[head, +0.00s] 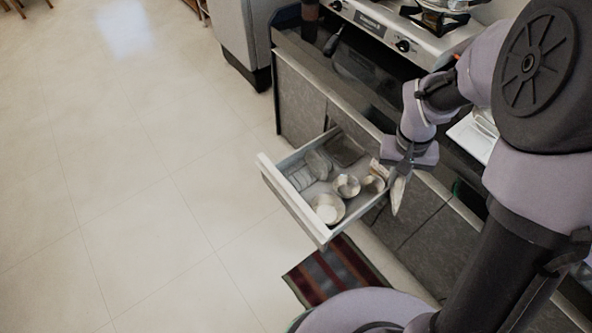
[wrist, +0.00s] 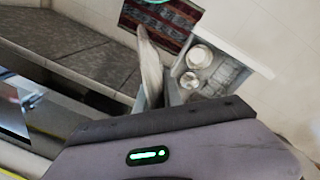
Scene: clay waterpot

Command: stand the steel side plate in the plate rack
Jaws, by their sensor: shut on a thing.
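The steel side plate (head: 398,193) is pale and seen nearly edge-on in the head view, hanging beside the right side of an open drawer. My gripper (head: 394,170) is shut on it near its upper end. No plate rack is clear to me. A pale object (head: 474,136) on the counter is partly hidden by my arm, and I cannot tell whether it is the rack.
The open drawer (head: 290,212) holds several bowls and dishes, and shows again in the wrist view (wrist: 244,57). A striped mat (head: 335,270) lies on the floor below it. A stove (head: 400,30) stands at the back of the dark counter (head: 350,68). Floor at left is clear.

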